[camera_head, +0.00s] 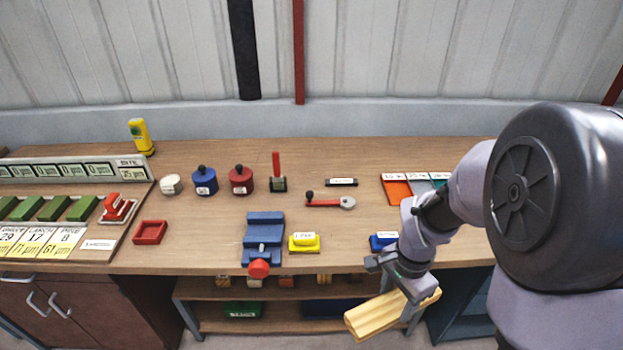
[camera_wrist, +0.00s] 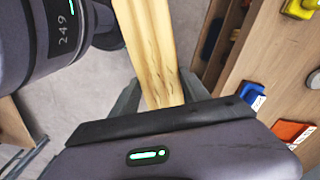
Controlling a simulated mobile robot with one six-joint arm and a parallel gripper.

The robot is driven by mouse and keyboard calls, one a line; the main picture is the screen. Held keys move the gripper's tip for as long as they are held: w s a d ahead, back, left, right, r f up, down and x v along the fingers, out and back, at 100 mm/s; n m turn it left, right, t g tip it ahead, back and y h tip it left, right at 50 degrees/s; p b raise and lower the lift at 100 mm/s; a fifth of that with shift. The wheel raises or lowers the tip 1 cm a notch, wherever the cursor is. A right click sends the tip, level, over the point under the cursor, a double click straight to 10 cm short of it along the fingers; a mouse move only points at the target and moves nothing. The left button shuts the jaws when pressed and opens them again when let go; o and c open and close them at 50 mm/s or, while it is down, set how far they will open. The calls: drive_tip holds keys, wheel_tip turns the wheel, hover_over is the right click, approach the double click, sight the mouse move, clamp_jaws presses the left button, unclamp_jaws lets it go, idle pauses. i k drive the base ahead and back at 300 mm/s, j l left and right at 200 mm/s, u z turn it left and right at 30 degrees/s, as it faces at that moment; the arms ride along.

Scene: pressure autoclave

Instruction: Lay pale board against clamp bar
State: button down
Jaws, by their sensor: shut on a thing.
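The pale board (camera_head: 390,314) is a light yellow wooden piece with lengthwise grain. My gripper (camera_head: 409,289) is shut on its right part, in front of the bench's front edge and lower than the top. The wrist view shows the board (camera_wrist: 150,45) running up and away between my gripper's fingers (camera_wrist: 158,95). A blue clamp-like fixture (camera_head: 264,236) with a red knob (camera_head: 258,268) stands at the bench's front edge, left of my gripper and well apart from the board. I cannot tell which of its parts is the clamp bar.
A yellow labelled block (camera_head: 304,242) stands just right of the fixture, and a blue one (camera_head: 383,241) stands near my arm. A shelf (camera_head: 290,291) is under the bench top (camera_head: 200,240). Bare wood lies between the yellow and blue blocks.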

sight(343, 193)
drive_tip(key=i, duration=1.2)
